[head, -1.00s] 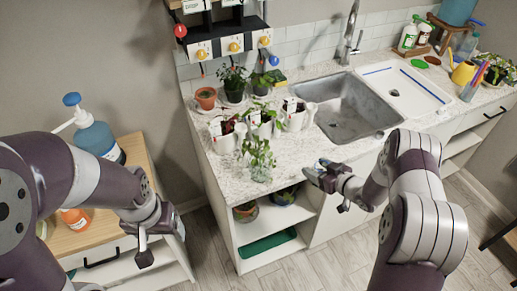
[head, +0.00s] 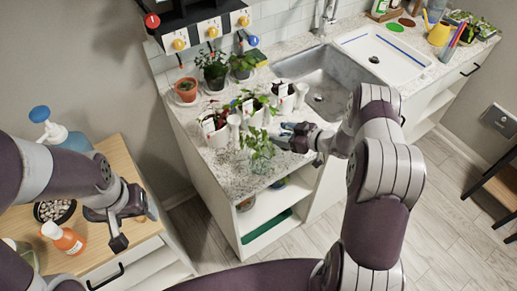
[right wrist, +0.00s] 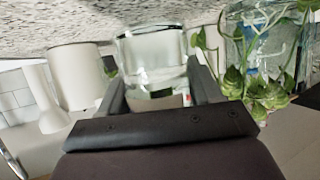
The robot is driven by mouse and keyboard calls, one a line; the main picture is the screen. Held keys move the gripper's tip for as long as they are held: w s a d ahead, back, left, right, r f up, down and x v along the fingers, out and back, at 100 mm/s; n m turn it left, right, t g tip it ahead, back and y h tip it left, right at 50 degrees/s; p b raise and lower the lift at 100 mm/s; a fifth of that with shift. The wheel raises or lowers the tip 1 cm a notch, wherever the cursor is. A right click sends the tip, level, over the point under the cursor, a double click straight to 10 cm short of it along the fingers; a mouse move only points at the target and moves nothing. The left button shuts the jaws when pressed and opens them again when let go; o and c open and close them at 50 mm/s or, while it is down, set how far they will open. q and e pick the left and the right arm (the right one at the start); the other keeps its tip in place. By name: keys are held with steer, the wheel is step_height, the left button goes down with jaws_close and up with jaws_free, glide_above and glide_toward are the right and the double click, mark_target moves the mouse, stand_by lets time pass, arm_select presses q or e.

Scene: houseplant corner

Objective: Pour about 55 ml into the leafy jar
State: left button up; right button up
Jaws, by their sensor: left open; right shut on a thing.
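The leafy jar (head: 262,163) is clear glass with green leafy stems and stands near the front corner of the counter. In the right wrist view the jar (right wrist: 243,50) is at the right, its leaves hanging close beside my fingers. My right gripper (head: 290,137) is shut on a clear glass vessel (right wrist: 152,55), seen between both fingers in the right wrist view. The vessel is just right of the jar, apart from it as far as I can tell; its liquid level is unclear. My left gripper (head: 132,228) is open and empty above the wooden cabinet.
White pots (head: 216,134) with plants and tags stand close behind the jar. A terracotta pot (head: 186,90) is further back. The sink (head: 325,85) lies behind my right arm. An orange bottle (head: 66,240) and a dark bowl of pebbles (head: 55,210) are near my left gripper.

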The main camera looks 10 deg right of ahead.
steer(key=shift+a+r+n+h+p, duration=0.15)
steer(key=shift+a+r+p, duration=0.05)
steer(key=shift+r+p, duration=0.25)
steer(key=shift+a+r+n+h+p, duration=0.15)
steer(key=shift+r+p, duration=0.2)
steer(key=shift+r, duration=0.05)
steer(key=shift+s+a+r+n+p, duration=0.15)
steer(key=shift+r+n+p, duration=0.15)
steer(key=shift+r+p, duration=0.5)
steer(key=shift+s+a+r+n+h+p, duration=0.25)
steer(key=shift+r+n+h+p, duration=0.15)
steer(key=shift+r+h, duration=0.15)
steer(key=shift+s+a+r+n+t+h, duration=0.15)
steer(key=shift+a+r+n+t+h, duration=0.3)
steer(key=shift+n+h, duration=0.5)
steer(key=shift+s+a+r+n+t+h, duration=0.25)
steer(key=shift+r+n+t+h, duration=0.4)
steer(key=shift+n, duration=0.6)
steer(key=shift+s+a+r+n+t+h, duration=0.1)
steer(key=shift+a+r+n+t+h, duration=0.35)
steer(key=shift+n+h, duration=0.55)
